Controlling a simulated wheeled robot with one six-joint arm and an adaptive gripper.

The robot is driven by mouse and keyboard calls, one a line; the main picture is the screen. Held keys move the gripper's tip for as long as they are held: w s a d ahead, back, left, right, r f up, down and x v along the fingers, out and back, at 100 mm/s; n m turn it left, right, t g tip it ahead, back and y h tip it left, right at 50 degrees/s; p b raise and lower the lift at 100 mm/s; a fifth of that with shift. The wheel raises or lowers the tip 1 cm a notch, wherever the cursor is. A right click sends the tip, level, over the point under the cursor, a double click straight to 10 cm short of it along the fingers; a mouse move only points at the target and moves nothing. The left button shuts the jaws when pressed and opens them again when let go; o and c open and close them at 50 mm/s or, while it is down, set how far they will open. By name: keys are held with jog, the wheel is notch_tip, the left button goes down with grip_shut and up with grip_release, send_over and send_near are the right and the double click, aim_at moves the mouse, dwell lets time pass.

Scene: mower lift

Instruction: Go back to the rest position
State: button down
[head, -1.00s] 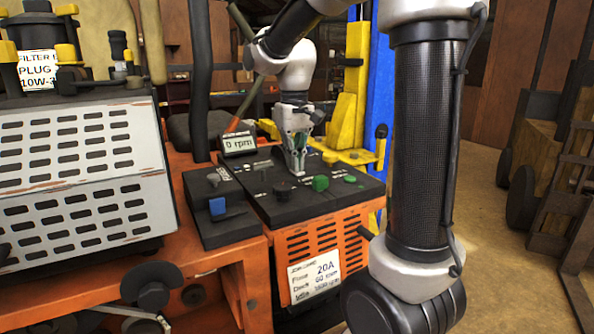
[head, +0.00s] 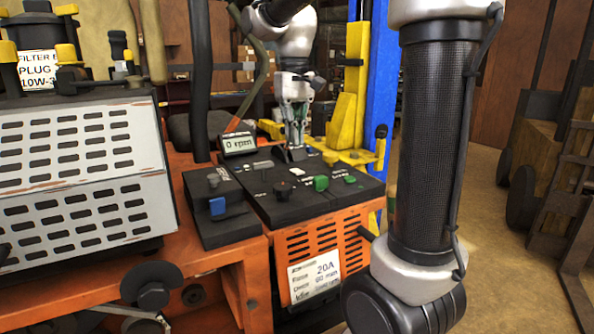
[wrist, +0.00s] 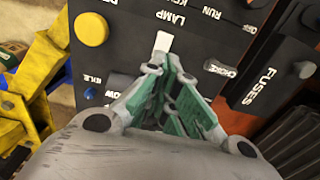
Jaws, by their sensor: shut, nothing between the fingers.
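My gripper (head: 296,143) is shut and empty. In the head view it points down above the back edge of the black control panel (head: 262,212) on the orange mower. In the wrist view my gripper (wrist: 181,112) shows green inner pads, with its tips over the panel near the white lamp switch (wrist: 163,42). Whether the tips touch the panel is hard to tell. My arm's dark upper link stands large in the right middle of the head view.
The panel carries a green knob (head: 321,183), a black knob (head: 283,190) and a blue switch (head: 217,206). The display (head: 238,144) reads 0 rpm. A yellow and blue lift post (head: 384,80) stands behind. Open floor (head: 470,190) lies to the right.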

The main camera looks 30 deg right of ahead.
dwell(0.3)
jog(key=shift+t, duration=0.9)
jog(key=s, duration=0.6)
jog(key=s+d, duration=0.1)
jog(key=s, duration=0.2)
jog(key=shift+f, duration=0.25)
jog(key=s+f+t, duration=0.2)
jog(key=s+f, duration=0.4)
jog(key=s, duration=0.4)
jog(key=shift+s+d+t, duration=0.3)
jog(key=shift+s, duration=0.05)
